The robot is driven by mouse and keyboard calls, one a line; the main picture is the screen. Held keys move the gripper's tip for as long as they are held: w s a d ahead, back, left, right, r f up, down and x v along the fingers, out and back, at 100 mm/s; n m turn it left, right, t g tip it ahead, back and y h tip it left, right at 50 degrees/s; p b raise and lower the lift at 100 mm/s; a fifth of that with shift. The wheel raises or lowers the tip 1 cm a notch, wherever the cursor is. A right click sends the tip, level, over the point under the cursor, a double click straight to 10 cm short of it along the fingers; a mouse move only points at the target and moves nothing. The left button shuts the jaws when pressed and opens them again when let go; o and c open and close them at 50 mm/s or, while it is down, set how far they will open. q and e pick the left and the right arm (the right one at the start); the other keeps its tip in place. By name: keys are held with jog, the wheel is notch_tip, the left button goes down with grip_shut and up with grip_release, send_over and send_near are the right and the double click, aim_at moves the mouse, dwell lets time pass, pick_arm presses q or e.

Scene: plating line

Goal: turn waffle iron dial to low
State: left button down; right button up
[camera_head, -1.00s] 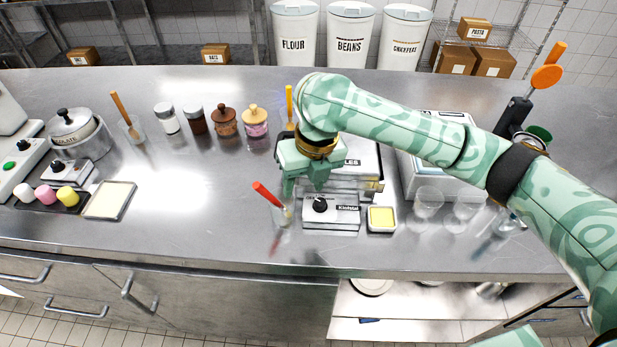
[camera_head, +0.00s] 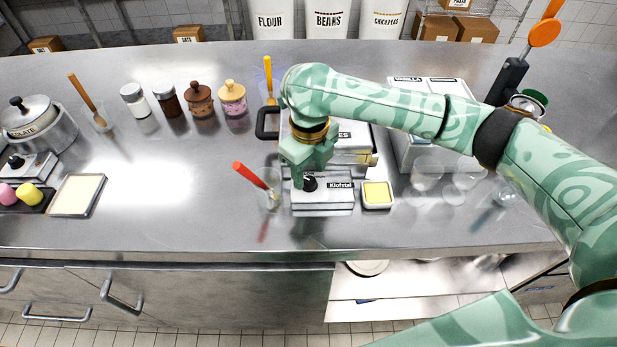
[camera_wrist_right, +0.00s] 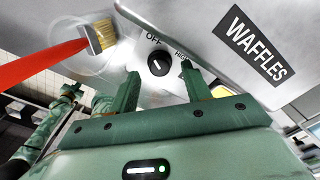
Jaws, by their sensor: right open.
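The waffle iron (camera_head: 345,150) stands at the middle of the steel counter, its WAFFLES label (camera_wrist_right: 257,45) showing in the right wrist view. Its black dial (camera_head: 310,184) is on the low front panel marked Klofstal. In the right wrist view the dial (camera_wrist_right: 159,64) shows a white pointer line, with OFF and HIGH lettering beside it; a LOW mark is not readable. My right gripper (camera_head: 306,182) is directly over the panel. Its two fingers (camera_wrist_right: 165,88) are apart, with the dial just beyond and between them; contact is not visible.
A glass with a red-handled brush (camera_head: 258,182) stands just left of the panel. A small yellow dish (camera_head: 377,194) sits just right of it. Clear glasses (camera_head: 427,172) stand farther right. The counter left of the brush is mostly clear.

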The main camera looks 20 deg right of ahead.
jog(key=shift+f, duration=0.95)
pick_arm(q)
jog(key=shift+f, duration=0.35)
pick_arm(e)
jog(key=c, duration=1)
jog(key=shift+r+p, duration=0.2)
jog(key=shift+p, duration=0.25)
jog(key=m+p, duration=0.9)
jog(key=p, duration=0.4)
jog(key=shift+r+p, duration=0.1)
jog(key=shift+p, duration=0.3)
pick_arm(q)
notch_tip(320, 180, up, 18)
jog(key=w+p, duration=0.2)
jog(key=shift+w+f+t, duration=0.2)
jog(key=shift+w+t, duration=0.05)
jog(key=shift+t, duration=0.05)
pick_arm(e)
jog(key=shift+f+m, duration=0.2)
jog(key=shift+m, duration=1.2)
pick_arm(q)
jog(key=shift+r+p, duration=0.1)
jog(key=shift+p, duration=0.25)
